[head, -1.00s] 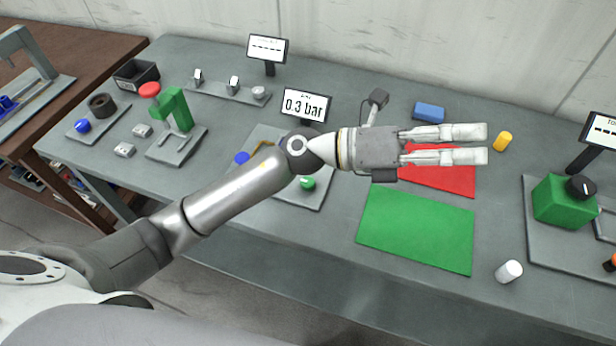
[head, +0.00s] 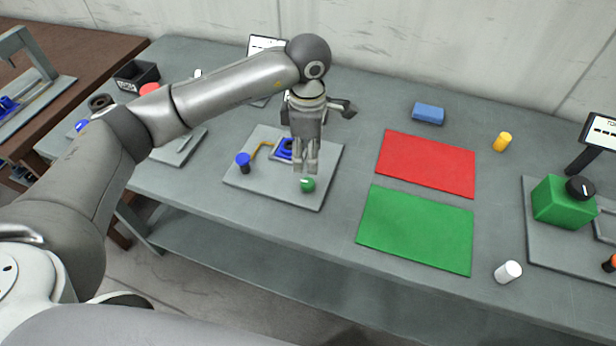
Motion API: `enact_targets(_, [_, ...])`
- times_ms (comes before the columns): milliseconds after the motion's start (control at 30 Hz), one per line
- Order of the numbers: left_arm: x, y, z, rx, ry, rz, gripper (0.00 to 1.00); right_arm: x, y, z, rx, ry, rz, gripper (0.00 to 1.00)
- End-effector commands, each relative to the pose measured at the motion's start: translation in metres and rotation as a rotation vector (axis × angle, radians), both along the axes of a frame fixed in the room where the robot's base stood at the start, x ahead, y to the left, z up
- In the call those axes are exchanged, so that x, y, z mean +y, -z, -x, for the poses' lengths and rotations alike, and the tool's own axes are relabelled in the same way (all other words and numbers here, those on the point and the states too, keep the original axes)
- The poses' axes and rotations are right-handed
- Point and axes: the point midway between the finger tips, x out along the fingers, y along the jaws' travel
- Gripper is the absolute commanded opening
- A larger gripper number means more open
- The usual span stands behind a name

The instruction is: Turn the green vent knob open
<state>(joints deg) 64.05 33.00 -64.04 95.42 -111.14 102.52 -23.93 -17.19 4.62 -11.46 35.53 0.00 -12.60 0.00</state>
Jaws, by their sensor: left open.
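The green vent knob (head: 308,185) sits near the front edge of a grey base plate (head: 276,194) in the middle of the table. A small light mark shows on its top. My left gripper (head: 306,170) points down at the plate, its fingertips just behind and over the knob; I cannot tell whether they touch it. The fingers are open with a narrow gap and nothing visible between them. My right gripper is not in view.
A red mat (head: 428,164) and a green mat (head: 416,230) lie right of the plate. My left arm hides the pressure display.

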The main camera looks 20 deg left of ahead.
Motion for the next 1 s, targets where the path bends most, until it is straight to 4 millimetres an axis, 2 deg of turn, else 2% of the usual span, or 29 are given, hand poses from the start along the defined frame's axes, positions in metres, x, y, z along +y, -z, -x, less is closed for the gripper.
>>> enact_targets(300, [-0.001,0.057,0.002,0.006,-0.001,0.003,0.53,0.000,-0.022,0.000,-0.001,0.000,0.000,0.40])
enact_targets(500, [-0.001,0.086,0.001,0.004,-0.001,0.004,0.53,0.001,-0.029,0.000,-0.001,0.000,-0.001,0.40])
enact_targets(700, [-0.001,0.097,0.001,0.002,0.001,0.004,0.53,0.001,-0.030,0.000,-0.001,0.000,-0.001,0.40])
enact_targets(933, [-0.001,0.098,0.001,0.001,0.002,0.005,0.53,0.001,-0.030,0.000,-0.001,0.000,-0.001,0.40])
enact_targets(1000, [-0.002,0.098,0.001,0.001,0.001,0.005,0.44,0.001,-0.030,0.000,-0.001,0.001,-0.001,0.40])
